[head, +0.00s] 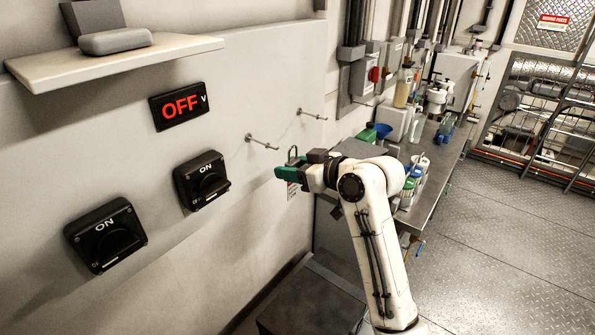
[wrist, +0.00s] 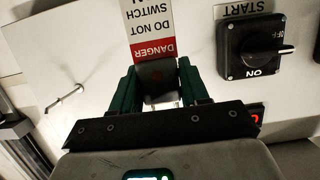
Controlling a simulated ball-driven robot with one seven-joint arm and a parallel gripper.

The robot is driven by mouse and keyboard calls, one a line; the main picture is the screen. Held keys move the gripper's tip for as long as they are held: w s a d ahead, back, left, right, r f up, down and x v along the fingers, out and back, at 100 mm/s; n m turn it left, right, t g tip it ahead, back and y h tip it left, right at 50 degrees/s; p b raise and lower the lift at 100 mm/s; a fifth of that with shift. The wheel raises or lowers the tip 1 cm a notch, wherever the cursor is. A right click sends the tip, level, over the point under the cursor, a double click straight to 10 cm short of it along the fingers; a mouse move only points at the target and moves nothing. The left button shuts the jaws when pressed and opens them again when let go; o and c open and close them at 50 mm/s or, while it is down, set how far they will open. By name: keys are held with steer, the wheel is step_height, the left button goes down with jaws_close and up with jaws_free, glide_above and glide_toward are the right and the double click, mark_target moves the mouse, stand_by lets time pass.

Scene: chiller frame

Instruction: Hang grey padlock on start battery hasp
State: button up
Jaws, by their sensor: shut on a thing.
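My gripper (head: 284,173) has green fingers and is shut on the grey padlock, in front of the wall and right of the switches. The padlock's shackle (head: 292,153) sticks up above the fingers. In the wrist view the dark padlock body (wrist: 158,74) sits between the fingertips (wrist: 158,80), with a red and white DANGER tag (wrist: 153,28) attached. The START battery switch (wrist: 255,50) is a black rotary switch marked ON, beside the gripper and apart from it. It also shows in the head view (head: 202,180). I cannot make out its hasp.
A second black switch (head: 105,235) is further left, also marked ON. A red OFF display (head: 180,105) and a shelf (head: 115,58) are above. Wall pegs (head: 262,142) jut out near my gripper. A cluttered bench (head: 437,172) stands right; the floor beyond is clear.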

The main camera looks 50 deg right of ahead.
steer(key=b+x, duration=0.1)
steer(key=x, duration=0.5)
steer(key=shift+w+r+b, duration=0.15)
steer(key=shift+w+b, duration=0.1)
steer(key=shift+b, duration=0.15)
stand_by(0.3)
stand_by(0.6)
steer(key=o, duration=1.2)
steer(key=shift+o, duration=0.2)
steer(key=shift+s, duration=0.1)
steer(key=b+v, duration=0.2)
steer(key=v, duration=0.8)
steer(key=shift+s, duration=0.3)
steer(key=shift+r, duration=0.1)
